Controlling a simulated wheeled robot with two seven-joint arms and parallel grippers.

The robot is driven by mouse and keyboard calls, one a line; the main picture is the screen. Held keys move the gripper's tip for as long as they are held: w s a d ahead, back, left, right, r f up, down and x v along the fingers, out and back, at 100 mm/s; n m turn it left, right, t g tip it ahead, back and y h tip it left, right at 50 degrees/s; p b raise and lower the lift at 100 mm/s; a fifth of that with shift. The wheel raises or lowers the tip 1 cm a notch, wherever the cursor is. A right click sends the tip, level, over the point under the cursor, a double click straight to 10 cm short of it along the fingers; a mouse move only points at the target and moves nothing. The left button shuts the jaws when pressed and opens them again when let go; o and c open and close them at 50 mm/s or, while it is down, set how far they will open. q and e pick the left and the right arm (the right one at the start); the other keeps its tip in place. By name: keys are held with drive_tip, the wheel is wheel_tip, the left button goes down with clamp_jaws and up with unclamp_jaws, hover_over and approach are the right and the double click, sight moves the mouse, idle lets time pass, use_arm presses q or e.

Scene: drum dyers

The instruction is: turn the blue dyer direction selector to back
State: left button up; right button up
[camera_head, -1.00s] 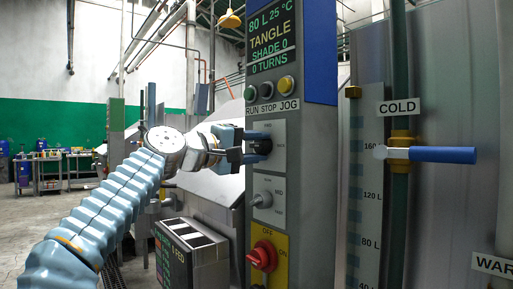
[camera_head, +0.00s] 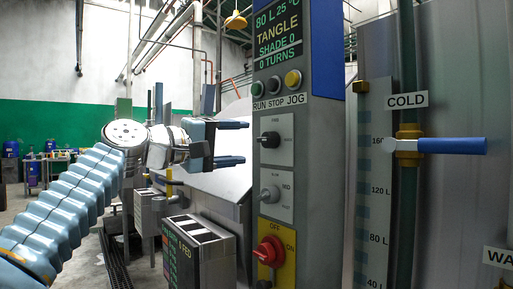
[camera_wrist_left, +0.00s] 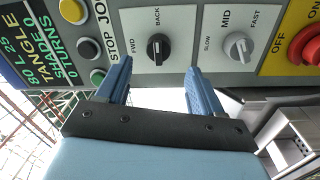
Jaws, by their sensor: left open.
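The direction selector (camera_head: 269,140) is a black knob on a white plate on the grey control column. In the left wrist view the knob (camera_wrist_left: 158,48) shows between the labels FWD, to its left, and BACK, above it. Its grip bar seems to lie towards BACK, though the pointer is small. My left gripper (camera_head: 246,142) is open and empty, left of the selector and apart from it. In the left wrist view its blue fingers (camera_wrist_left: 157,72) stand either side of the knob's line, with a gap before the panel. My right gripper is not in view.
Below the selector are a grey speed knob (camera_head: 269,194) and a red switch (camera_head: 268,252) on yellow. Push buttons (camera_head: 274,84) sit above. A blue-handled valve (camera_head: 450,146) is at the right. A low box (camera_head: 200,250) stands below my left arm.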

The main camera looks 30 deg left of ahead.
use_arm(q)
drive_tip(key=v, duration=0.6)
drive_tip(key=shift+s, duration=0.1)
idle(0.3)
